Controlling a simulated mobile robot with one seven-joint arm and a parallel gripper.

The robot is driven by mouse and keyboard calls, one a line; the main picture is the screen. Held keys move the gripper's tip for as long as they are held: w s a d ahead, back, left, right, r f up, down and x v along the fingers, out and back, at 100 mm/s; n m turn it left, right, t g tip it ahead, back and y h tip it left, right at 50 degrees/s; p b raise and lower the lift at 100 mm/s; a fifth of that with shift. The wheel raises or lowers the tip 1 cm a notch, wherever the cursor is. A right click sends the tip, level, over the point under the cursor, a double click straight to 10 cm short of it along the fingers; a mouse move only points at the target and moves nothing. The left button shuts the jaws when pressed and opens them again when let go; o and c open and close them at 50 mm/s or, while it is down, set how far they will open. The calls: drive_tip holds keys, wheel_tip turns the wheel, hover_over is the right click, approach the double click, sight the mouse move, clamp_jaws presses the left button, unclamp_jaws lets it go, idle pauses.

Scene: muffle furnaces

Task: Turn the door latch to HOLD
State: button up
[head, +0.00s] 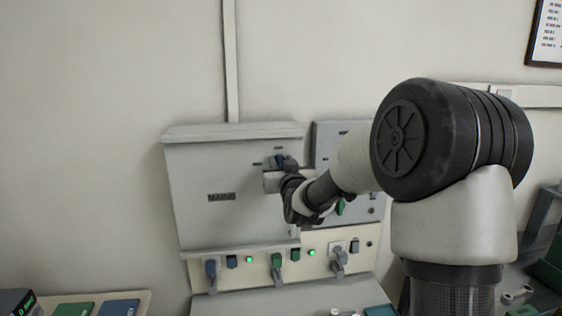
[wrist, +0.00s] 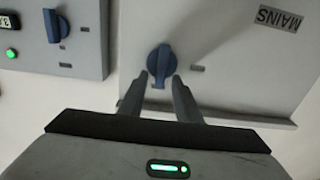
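A blue rotary knob (wrist: 161,62) with a narrow grip sits on the grey panel marked MAINS. It shows upside down in the wrist view, its grip pointing down in that picture. In the head view the knob (head: 280,161) is partly covered by my gripper. Small labels surround it, too small to read; I cannot tell whether it is the door latch. My gripper (wrist: 161,82) is open, one finger on either side of the grip, with gaps visible between. In the head view my gripper (head: 272,172) is at the panel's upper right, its fingers hard to make out.
Coloured pads lie at lower left.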

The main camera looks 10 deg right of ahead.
drive_tip(key=shift+c, duration=0.3)
clamp_jaws()
drive_tip(key=shift+a+f+n+b, duration=0.1)
drive_tip(key=shift+f+n+b, duration=0.15)
drive_tip(key=shift+b, duration=0.5)
drive_tip(key=n+b, duration=0.2)
drive_tip(key=b, duration=0.1)
drive_tip(key=shift+a+f+b, duration=0.15)
drive_tip(key=shift+a+b, duration=0.05)
drive_tip(key=shift+b, duration=0.1)
drive_tip(key=shift+a+f+n+b, duration=0.25)
drive_tip(key=shift+n+b, duration=2)
drive_tip(key=shift+n, duration=0.3)
drive_tip(key=shift+a+f+n+b, duration=0.2)
drive_tip(key=shift+n+b, duration=2.1)
drive_tip(key=shift+n, duration=0.25)
drive_tip(key=shift+a+f+n+b, duration=0.25)
drive_tip(key=shift+n+b, duration=2)
drive_tip(key=shift+n, duration=0.3)
